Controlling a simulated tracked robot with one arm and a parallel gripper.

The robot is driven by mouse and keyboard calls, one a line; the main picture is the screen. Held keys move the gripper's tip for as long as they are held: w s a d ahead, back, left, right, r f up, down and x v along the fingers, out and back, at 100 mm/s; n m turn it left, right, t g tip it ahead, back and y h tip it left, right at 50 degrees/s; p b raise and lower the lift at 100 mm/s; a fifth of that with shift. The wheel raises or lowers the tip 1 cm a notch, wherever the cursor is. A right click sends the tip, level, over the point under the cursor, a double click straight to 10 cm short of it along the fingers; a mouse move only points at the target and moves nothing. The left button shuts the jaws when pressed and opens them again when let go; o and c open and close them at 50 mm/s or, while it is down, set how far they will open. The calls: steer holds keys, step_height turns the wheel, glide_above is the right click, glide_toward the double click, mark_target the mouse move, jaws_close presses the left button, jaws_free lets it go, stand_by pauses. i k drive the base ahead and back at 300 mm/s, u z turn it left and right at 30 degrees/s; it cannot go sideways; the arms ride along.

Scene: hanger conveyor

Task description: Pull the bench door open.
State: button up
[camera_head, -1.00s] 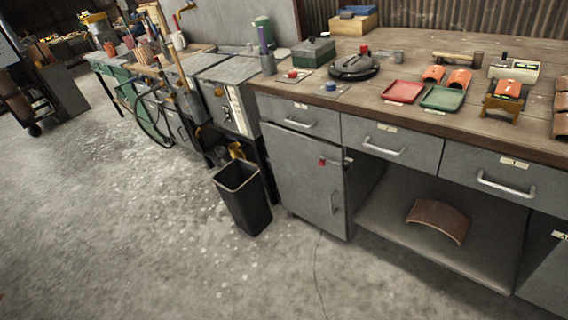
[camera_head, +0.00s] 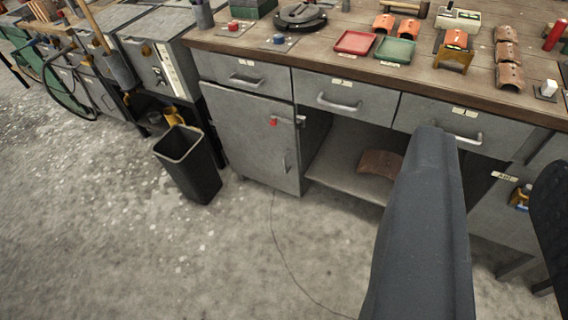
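The grey bench door (camera_head: 240,135) is under the left end of the wooden workbench, below a drawer. It looks shut, though a small gap at its edge cannot be ruled out. A red knob (camera_head: 273,121) sits near its upper right, beside a small metal latch (camera_head: 300,120). A slim vertical handle (camera_head: 285,164) is lower on its right side. My gripper (camera_head: 495,150) shows at the right as two dark fingers set apart, the right one cut off by the picture edge. It appears open and empty, to the right of the door and apart from it.
A black bin (camera_head: 188,168) stands on the floor left of the door. An open shelf with a curved tile (camera_head: 380,164) lies right of it. Drawer handles stick out along the bench front. The concrete floor (camera_head: 210,265) before the door is clear, with a thin line across it.

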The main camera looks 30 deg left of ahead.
mark_target(256, 149)
steer(key=u, duration=0.1)
steer(key=i, duration=1)
steer(key=z, duration=0.1)
